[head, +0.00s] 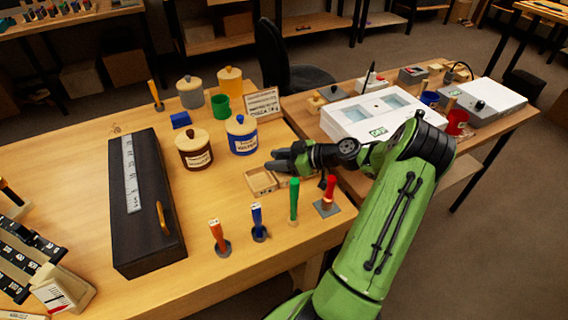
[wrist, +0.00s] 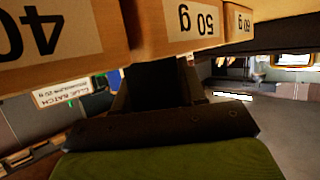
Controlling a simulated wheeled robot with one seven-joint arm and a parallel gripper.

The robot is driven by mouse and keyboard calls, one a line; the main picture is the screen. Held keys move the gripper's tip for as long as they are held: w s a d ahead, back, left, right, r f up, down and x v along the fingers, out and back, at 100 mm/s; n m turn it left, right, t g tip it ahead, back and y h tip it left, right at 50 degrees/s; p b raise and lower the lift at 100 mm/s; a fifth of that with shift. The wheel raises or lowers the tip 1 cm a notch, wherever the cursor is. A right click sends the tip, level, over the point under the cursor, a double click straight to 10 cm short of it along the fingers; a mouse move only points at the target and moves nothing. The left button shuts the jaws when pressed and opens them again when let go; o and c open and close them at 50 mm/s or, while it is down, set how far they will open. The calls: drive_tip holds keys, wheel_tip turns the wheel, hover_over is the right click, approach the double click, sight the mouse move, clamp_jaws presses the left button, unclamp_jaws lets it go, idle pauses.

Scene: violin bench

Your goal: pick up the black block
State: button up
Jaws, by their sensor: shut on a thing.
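In the wrist view, my gripper (wrist: 155,85) is shut on a dark, flat-faced thing, which I take to be the black block (wrist: 152,78). The block is mostly hidden by the fingers, and I cannot make it out in the head view. Wooden faces labelled 40, 50 g and 60 g (wrist: 195,22) fill the top of the wrist view, close to the block. I cannot tell whether the block touches them.
The blue jar (head: 242,140) and brown jar (head: 195,152) stand behind and left of the tray. Green (head: 294,200), red, blue and orange handled tools stand upright in front. A long black case (head: 148,225) lies left. Bare bench lies between the case and the tools.

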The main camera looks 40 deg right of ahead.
sight(278, 157)
wheel_tip(278, 157, up, 18)
drive_tip(key=p, duration=0.5)
